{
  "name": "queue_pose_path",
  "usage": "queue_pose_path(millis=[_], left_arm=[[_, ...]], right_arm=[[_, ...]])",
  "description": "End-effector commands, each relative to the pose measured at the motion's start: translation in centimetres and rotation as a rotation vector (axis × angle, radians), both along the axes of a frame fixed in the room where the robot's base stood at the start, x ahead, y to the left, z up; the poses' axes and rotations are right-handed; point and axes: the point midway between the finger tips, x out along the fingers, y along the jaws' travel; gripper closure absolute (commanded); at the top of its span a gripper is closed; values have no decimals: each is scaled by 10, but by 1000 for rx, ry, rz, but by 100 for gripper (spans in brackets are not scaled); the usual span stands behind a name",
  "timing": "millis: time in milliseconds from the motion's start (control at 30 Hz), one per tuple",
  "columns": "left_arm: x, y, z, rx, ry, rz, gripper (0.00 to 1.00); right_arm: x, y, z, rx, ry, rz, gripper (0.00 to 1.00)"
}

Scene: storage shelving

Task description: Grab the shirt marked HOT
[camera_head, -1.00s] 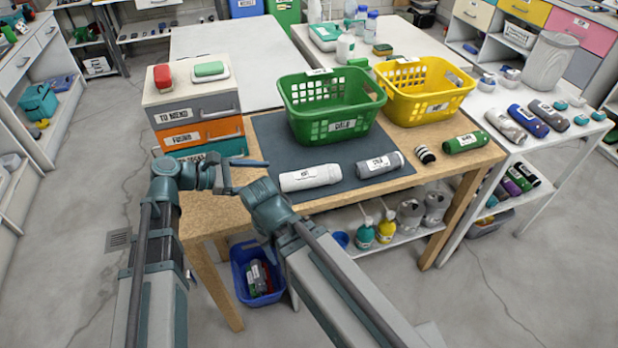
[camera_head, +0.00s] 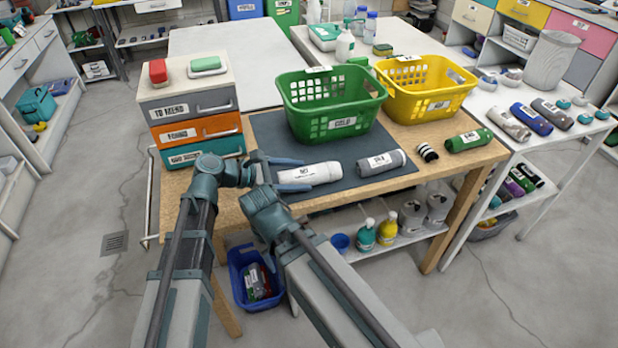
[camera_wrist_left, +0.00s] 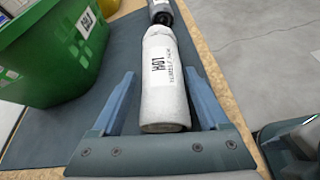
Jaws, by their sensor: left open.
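The white rolled shirt marked HOT (camera_head: 318,173) lies on the dark mat (camera_head: 268,131) near the table's front edge. In the left wrist view the shirt (camera_wrist_left: 165,85) points away from me with its label facing up. My left gripper (camera_head: 303,175) is open, with one blue finger on each side of the shirt's near end. In the wrist view the gripper (camera_wrist_left: 159,73) has a gap beside each finger, wider on the left. A grey rolled shirt (camera_head: 372,165) with a label lies beyond its far end. My right gripper is not in view; only its arm shows.
A green basket (camera_head: 305,105) stands behind the shirt, with a yellow basket (camera_head: 405,100) to its right. A drawer stack (camera_head: 192,110) stands at the left. A small striped roll (camera_head: 427,152) and a green roll (camera_head: 466,141) lie further right.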

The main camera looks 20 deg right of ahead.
Motion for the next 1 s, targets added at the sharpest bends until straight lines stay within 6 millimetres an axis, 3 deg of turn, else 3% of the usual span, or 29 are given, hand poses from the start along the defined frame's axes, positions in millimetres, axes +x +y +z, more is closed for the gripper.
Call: queue_pose_path(millis=[267,700,1000], left_arm=[[1,-9,-4,0,1,1,22],[1,-9,-3,-1,1,1,95],[1,-9,-1,-1,1,1,95]], right_arm=[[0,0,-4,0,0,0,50],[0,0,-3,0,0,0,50],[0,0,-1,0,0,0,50]])
